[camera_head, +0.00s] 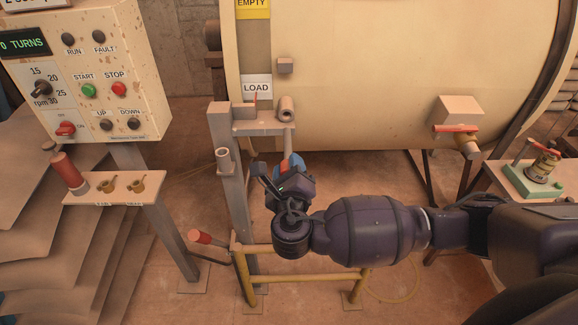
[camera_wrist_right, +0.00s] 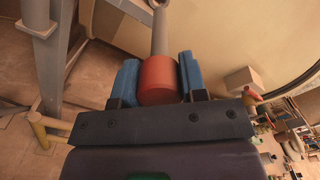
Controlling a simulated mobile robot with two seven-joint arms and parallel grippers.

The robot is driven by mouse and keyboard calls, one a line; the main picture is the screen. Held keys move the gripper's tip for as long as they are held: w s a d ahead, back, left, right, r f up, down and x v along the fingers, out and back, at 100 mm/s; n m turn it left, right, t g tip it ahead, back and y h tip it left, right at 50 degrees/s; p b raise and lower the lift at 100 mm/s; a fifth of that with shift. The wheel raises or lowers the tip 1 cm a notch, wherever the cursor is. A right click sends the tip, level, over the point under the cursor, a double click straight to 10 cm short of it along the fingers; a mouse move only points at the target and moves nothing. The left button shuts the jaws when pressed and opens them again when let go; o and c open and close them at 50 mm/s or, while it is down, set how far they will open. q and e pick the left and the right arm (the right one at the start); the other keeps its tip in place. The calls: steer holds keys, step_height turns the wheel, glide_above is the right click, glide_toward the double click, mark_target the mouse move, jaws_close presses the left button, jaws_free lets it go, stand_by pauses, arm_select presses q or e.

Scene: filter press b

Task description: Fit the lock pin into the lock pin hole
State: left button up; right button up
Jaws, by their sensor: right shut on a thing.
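My right gripper (camera_head: 288,167) is shut on the lock pin (camera_head: 288,143), which has a red grip and a grey shaft. In the right wrist view the red grip (camera_wrist_right: 158,80) sits between the blue fingers (camera_wrist_right: 160,82), and the shaft points away from the gripper. In the head view the shaft points up towards a short tube with a dark round opening (camera_head: 286,109), which looks like the lock pin hole. The tip is near the underside of this tube; I cannot tell whether they touch. My left gripper is not in view.
A grey post (camera_head: 229,190) carries the bracket and a small open holder (camera_head: 223,157). The large cream drum (camera_head: 360,75) stands behind. A yellow rail (camera_head: 310,277) is below my arm. A control panel (camera_head: 88,75) stands left, a valve (camera_head: 460,138) right.

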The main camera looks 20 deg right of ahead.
mark_target(288, 150)
steer(key=shift+x, duration=2.65)
steer(key=shift+p, duration=1)
